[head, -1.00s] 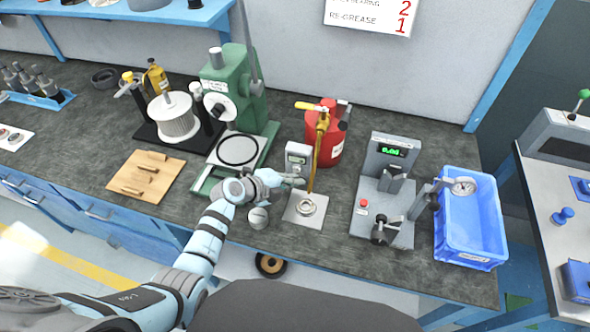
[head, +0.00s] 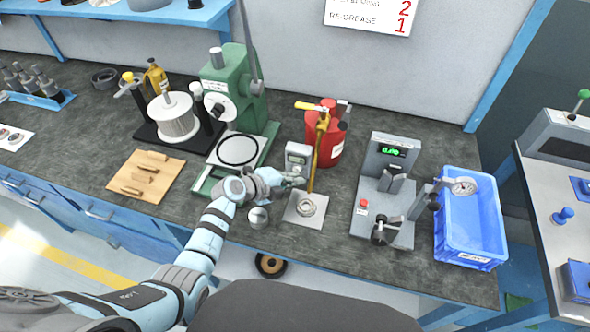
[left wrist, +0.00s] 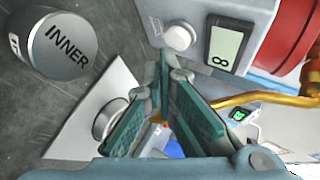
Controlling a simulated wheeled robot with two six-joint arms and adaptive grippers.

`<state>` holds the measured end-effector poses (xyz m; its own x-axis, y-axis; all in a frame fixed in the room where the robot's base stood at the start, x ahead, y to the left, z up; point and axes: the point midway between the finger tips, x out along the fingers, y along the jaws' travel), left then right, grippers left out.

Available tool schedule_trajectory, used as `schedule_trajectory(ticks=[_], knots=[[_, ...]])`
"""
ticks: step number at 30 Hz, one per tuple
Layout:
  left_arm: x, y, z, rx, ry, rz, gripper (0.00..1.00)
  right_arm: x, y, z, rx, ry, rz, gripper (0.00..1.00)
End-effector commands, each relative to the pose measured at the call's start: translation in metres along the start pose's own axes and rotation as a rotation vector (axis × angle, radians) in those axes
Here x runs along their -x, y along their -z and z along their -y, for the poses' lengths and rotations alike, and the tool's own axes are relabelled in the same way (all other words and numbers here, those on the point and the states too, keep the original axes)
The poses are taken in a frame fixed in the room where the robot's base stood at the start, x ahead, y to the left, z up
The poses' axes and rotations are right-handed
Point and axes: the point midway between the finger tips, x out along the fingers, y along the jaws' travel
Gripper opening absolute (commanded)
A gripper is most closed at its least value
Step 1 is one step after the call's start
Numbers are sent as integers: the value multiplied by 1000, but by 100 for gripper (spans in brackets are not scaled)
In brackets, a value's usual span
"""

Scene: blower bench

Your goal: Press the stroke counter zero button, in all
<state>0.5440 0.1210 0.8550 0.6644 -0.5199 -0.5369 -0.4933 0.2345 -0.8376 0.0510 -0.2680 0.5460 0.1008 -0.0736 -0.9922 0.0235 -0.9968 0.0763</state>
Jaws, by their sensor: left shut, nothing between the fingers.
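The stroke counter (head: 298,152) is a small pale grey box on the bench, left of the red grease can. In the left wrist view its display (left wrist: 223,48) shows a single digit that looks like an 8, and its round white button (left wrist: 179,37) sits beside the display. My left gripper (head: 297,182) is shut and empty, just in front of the counter's lower part. In the left wrist view its fingertips (left wrist: 168,62) are just short of the button, with a small gap seeming to remain. My right gripper is not in view.
A red can (head: 325,140) with a brass lever stands right behind the counter. A plate with a metal ring (head: 311,204) lies in front. A cylinder marked INNER (left wrist: 62,45) stands beside my gripper. A gauge fixture (head: 385,205) and blue bin (head: 470,240) are further right.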

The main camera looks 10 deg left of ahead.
Motion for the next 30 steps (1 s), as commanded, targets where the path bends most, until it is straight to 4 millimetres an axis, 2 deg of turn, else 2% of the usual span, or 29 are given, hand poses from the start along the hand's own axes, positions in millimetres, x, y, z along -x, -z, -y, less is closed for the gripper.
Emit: schedule_trajectory(ticks=[30], knots=[[-7,-5,5,1,0,0,0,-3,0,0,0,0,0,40]])
